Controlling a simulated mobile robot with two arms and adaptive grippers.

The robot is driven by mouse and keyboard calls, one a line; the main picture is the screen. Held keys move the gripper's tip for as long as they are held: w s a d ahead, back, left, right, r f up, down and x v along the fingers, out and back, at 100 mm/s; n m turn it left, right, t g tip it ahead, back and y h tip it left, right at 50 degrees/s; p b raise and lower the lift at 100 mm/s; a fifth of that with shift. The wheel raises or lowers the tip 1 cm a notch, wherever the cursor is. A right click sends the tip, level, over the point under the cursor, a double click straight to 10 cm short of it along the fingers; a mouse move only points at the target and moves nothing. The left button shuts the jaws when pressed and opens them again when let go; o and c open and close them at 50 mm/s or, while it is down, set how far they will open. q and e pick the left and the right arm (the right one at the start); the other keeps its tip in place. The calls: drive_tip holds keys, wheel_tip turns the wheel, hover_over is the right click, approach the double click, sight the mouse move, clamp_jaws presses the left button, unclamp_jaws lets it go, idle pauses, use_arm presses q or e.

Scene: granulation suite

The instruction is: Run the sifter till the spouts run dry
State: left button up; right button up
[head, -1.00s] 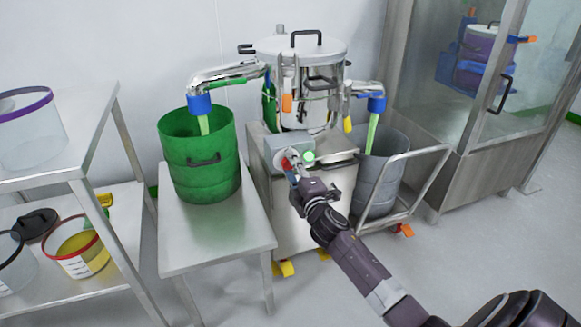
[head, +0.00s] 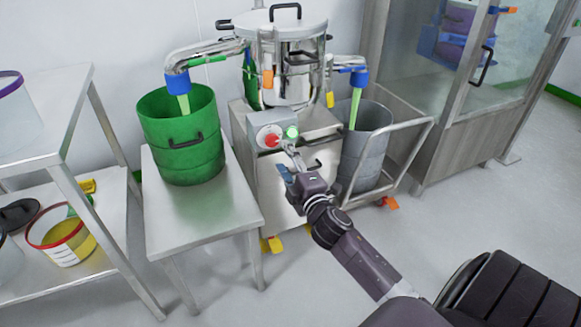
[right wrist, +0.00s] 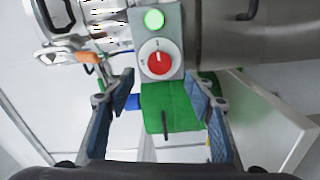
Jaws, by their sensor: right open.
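The steel sifter (head: 290,75) stands on a cabinet, its lid on. A control box (head: 262,125) on the cabinet has a red knob (head: 271,139) and a lit green lamp (head: 291,132). In the right wrist view the red knob (right wrist: 158,63) and the green lamp (right wrist: 154,19) show clearly. My right gripper (head: 291,163) is open and empty, just in front of and below the knob, apart from it. A yellow-green stream (head: 184,104) runs from the left spout into the green drum (head: 182,140). Another stream (head: 355,108) runs from the right spout into the grey bin (head: 371,146). My left gripper is out of view.
The green drum stands on a steel table (head: 205,215). The grey bin stands on a cart with a rail (head: 410,150). A steel rack (head: 75,165) with tubs is at left, and a glazed cabinet (head: 440,130) at right. Open floor lies in front.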

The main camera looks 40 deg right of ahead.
drive_tip(key=shift+v, duration=2.05)
idle(3.0)
